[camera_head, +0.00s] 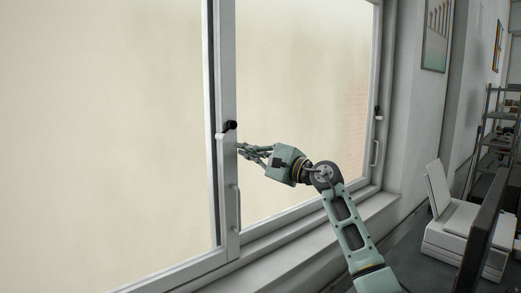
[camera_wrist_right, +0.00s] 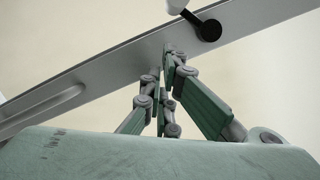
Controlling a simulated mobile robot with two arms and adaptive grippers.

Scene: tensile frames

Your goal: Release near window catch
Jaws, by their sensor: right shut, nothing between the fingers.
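In the right wrist view the black catch (camera_wrist_right: 208,30) is at the top, just beyond and right of the fingertips. My right gripper (camera_head: 241,147) is shut and empty, with its fingertips at the upright a little below the catch; it also shows in the right wrist view (camera_wrist_right: 167,55). I cannot tell whether the fingertips touch the frame. A second black catch (camera_head: 377,112) is on the far right upright. My left gripper is not in view.
A pale handle (camera_head: 237,208) is on the middle upright below the catch, and another handle (camera_head: 375,153) is on the far upright. The window sill (camera_head: 310,245) runs under my right arm. A white printer (camera_head: 455,228) and a dark monitor (camera_head: 484,235) stand at the right.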

